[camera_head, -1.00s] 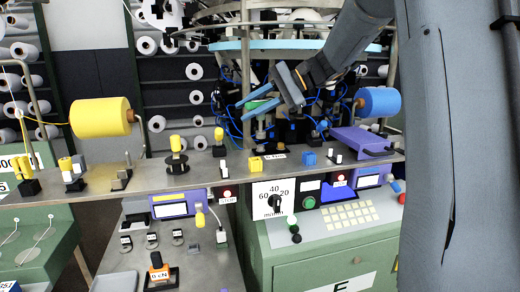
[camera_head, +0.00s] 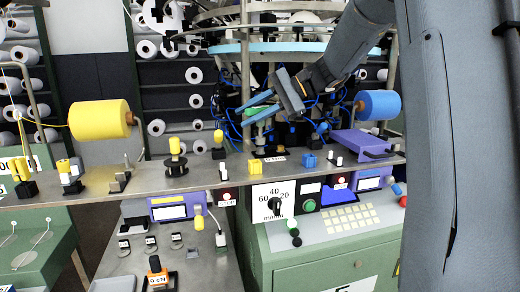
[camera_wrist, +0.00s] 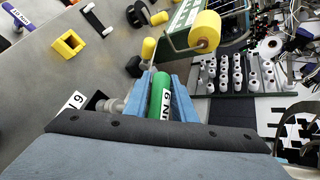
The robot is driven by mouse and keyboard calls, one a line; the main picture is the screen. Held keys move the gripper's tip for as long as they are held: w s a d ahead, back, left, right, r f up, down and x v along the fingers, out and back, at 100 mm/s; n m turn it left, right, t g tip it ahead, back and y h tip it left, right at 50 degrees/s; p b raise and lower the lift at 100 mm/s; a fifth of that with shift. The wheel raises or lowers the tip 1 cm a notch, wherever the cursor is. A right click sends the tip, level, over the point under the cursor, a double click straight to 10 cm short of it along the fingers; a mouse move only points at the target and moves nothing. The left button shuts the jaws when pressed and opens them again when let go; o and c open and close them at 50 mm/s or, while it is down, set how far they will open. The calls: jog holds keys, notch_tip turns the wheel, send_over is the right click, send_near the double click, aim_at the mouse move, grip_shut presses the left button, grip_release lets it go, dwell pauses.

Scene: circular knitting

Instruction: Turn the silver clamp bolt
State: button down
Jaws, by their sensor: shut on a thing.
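My gripper (camera_head: 258,109) is shut on a green handle (camera_wrist: 160,97), which stands between its two blue fingers in the wrist view. In the head view, the green handle (camera_head: 262,113) shows between the fingers above the back of the metal shelf. A silver-grey round part (camera_wrist: 112,106) lies just left of the fingers in the wrist view, beside a black block. I cannot tell whether this is the silver clamp bolt. The lower end of the handle is hidden.
The grey metal shelf (camera_head: 140,188) carries several small fixtures. A yellow spool (camera_head: 100,119) is at left and a blue spool (camera_head: 378,104) at right. A purple box (camera_head: 360,142) lies on the shelf's right part. A yellow hollow block (camera_wrist: 68,43) shows in the wrist view.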

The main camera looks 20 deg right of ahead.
jog(key=shift+f+b, duration=0.65)
jog(key=shift+f, duration=0.5)
dwell(0.4)
jog(key=m+t+h, duration=0.1)
jog(key=m, duration=0.1)
jog(key=w+m+t+h+b, duration=0.1)
jog(key=m+t, duration=0.1)
jog(key=w+m+t+h+b, duration=0.1)
jog(key=m+t+h, duration=0.1)
jog(key=shift+d, duration=0.15)
dwell(0.4)
jog(key=shift+s+y, duration=0.1)
jog(key=shift+y, duration=0.2)
jog(key=shift+s+n+g+y, duration=0.25)
jog(key=shift+n+g+y, duration=0.4)
jog(key=shift+n, duration=0.35)
jog(key=shift+r, duration=0.2)
